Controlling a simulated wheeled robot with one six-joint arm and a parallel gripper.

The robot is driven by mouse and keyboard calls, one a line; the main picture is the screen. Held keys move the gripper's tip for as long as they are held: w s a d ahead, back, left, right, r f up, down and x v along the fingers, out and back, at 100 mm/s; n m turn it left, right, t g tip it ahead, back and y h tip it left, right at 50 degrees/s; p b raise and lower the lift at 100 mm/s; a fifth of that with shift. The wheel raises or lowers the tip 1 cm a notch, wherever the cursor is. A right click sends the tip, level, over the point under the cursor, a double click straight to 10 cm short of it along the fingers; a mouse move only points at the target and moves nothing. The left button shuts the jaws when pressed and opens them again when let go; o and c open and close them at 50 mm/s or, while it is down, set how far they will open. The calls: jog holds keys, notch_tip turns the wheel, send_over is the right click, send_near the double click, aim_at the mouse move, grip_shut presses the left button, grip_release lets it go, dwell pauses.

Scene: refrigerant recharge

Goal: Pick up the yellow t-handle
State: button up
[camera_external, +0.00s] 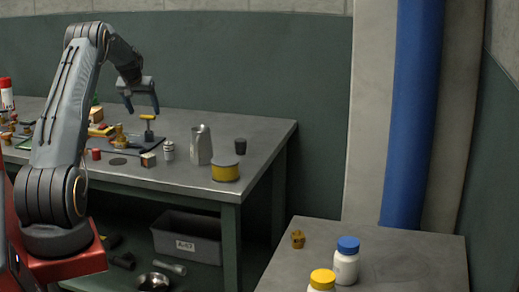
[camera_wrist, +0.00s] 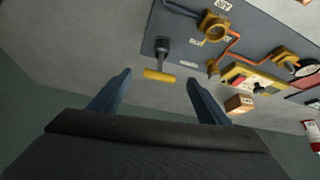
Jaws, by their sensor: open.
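The yellow t-handle (camera_external: 147,117) stands upright at the right end of a dark panel on the workbench, its yellow crossbar on top of a grey stem. In the wrist view, the yellow t-handle (camera_wrist: 160,75) shows between and beyond my fingertips. My gripper (camera_external: 141,104) is open and empty, pointing down just above the t-handle in the external view. In the wrist view, the two blue fingers of my gripper (camera_wrist: 158,83) are spread wide on either side of the crossbar. I cannot see any contact.
The dark panel (camera_wrist: 185,45) carries yellow fittings and an orange line. A metal pitcher (camera_external: 201,146), a yellow tin (camera_external: 225,172), a dark cup (camera_external: 240,146) and a small canister (camera_external: 168,151) stand at the bench's right. The bench corner beyond them is clear.

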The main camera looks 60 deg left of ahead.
aim_at(147, 119)
jog(key=shift+p+x, duration=1.4)
jog(key=shift+x, duration=2.6)
jog(key=c, duration=1.2)
